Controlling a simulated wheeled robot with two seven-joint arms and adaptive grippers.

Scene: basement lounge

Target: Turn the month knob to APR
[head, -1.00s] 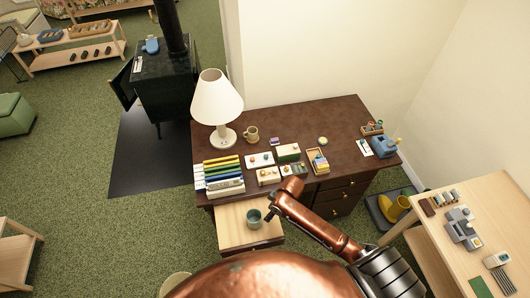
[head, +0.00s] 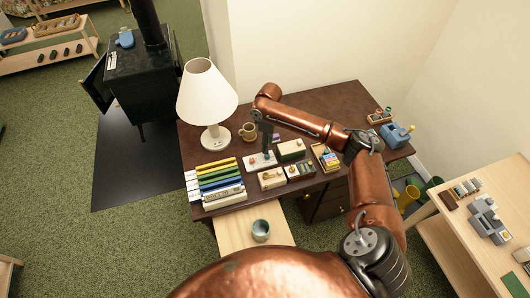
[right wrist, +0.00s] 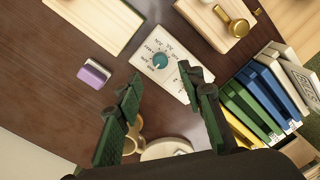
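The month knob (right wrist: 160,60) is a round teal knob on a white plate (right wrist: 148,72), ringed by small month labels. I cannot tell for sure which label its pointer is on. In the head view the plate (head: 252,164) lies on the dark desk, partly hidden by my gripper. My right gripper (head: 265,148) points down over the plate. In the right wrist view its two green-black fingers (right wrist: 159,74) are spread apart, with nothing between them; the knob shows just beyond the tips. A finger covers the plate's right part. My left gripper is not in view.
Small boxes with knobs (head: 272,179) sit close in front. A purple-white eraser-like block (right wrist: 93,75) lies nearby.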

